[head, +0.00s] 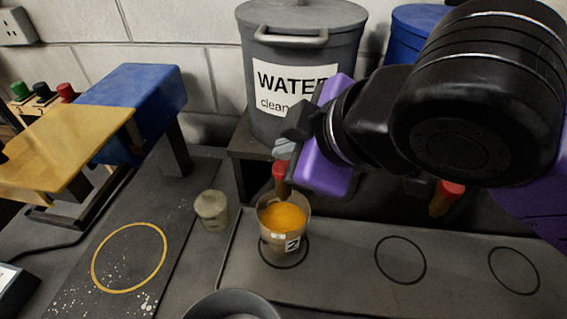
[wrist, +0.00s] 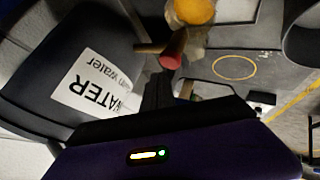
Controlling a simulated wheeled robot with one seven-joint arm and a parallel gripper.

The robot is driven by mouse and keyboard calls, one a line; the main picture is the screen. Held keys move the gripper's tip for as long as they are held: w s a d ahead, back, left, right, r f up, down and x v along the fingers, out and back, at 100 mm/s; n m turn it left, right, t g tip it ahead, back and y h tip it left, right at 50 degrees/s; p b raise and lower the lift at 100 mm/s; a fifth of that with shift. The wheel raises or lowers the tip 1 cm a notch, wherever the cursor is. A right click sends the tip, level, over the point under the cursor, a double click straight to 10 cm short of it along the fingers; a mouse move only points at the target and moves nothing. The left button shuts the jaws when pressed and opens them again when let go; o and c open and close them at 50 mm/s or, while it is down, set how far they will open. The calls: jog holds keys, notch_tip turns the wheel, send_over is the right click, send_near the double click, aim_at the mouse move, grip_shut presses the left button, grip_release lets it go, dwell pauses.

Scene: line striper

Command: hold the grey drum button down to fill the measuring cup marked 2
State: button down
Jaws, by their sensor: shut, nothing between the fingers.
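The grey drum (head: 262,110) is labelled WATER and stands at the back middle; it fills the left of the wrist view (wrist: 35,75). Its tap has a brown spout and a red button (head: 279,168), which also shows in the wrist view (wrist: 172,61). The measuring cup (head: 272,240) has a tag that looks like a 2 on its side. It stands upright on a black ring under the spout, with orange contents inside. My gripper (head: 287,147) is shut and empty, its tips just above the red button. I cannot tell whether they touch it.
A blue drum (head: 405,30) stands behind my arm, with another red-ended tap (head: 452,188) below. A small grey pot (head: 211,210) is left of the cup. The blue and yellow machine (head: 130,100) stands left. Two black rings at right are empty.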

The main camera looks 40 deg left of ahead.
jog(key=shift+f, duration=0.45)
jog(key=shift+f+b, duration=0.35)
jog(key=shift+f, duration=0.1)
dwell(3.0)
dwell(0.4)
jog(key=shift+r+p, duration=0.8)
jog(key=shift+r, duration=0.1)
jog(key=shift+r+p, duration=2.15)
jog(key=shift+r, duration=0.35)
